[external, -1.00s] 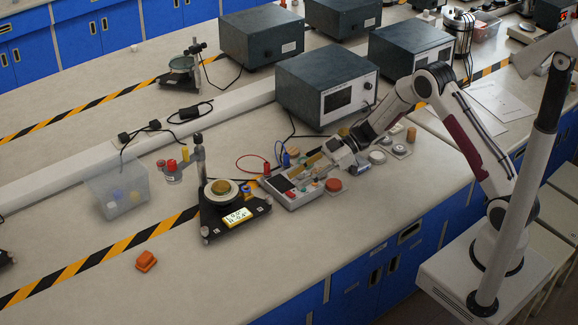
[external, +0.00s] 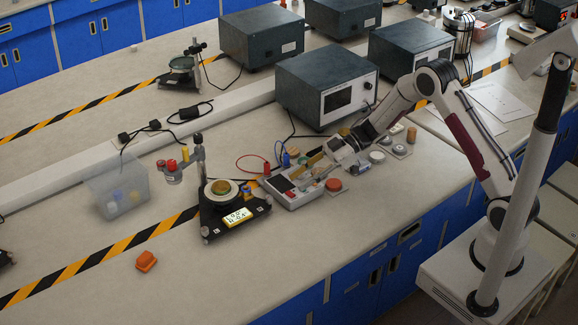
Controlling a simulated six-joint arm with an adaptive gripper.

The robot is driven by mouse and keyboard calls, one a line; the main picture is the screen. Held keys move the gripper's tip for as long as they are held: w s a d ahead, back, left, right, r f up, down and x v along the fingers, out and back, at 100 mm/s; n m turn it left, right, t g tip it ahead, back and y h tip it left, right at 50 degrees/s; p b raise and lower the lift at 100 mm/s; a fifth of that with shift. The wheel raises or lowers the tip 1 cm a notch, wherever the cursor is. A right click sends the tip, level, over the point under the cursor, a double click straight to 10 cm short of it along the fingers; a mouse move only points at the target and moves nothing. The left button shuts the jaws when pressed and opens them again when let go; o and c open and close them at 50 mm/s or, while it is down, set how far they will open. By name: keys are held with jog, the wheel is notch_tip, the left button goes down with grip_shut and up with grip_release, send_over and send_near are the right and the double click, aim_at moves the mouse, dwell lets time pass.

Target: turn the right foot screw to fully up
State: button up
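A black triangular-base instrument (external: 232,212) stands on the bench, with a round yellowish dish on top, a small lit display at its front and an upright post behind. Small foot screws show at its corners: one at the front left (external: 206,232) and one at the right (external: 268,201). Their heights are too small to read. My gripper (external: 325,170) is to the right of the instrument, above a grey control box (external: 291,190), clear of the foot screws. Its fingers are too small and cluttered to tell whether they are open or shut.
A red round button (external: 334,185) and several small parts lie by the control box. A large meter box (external: 326,88) stands behind. A clear bin (external: 118,190) is at left and an orange block (external: 146,261) at front left. The bench front is mostly clear.

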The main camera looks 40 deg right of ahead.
aim_at(271, 196)
jog(key=m+t+h, duration=0.1)
jog(key=a+f+m+t, duration=0.1)
jog(key=m+t, duration=0.1)
jog(key=a+f+m+t+h, duration=0.1)
jog(key=t, duration=0.1)
jog(key=shift+s+f+m+h, duration=0.1)
jog(key=shift+s+m+h, duration=0.2)
jog(key=shift+s+m, duration=0.1)
dwell(0.5)
jog(key=shift+x, duration=3.9)
grip_shut()
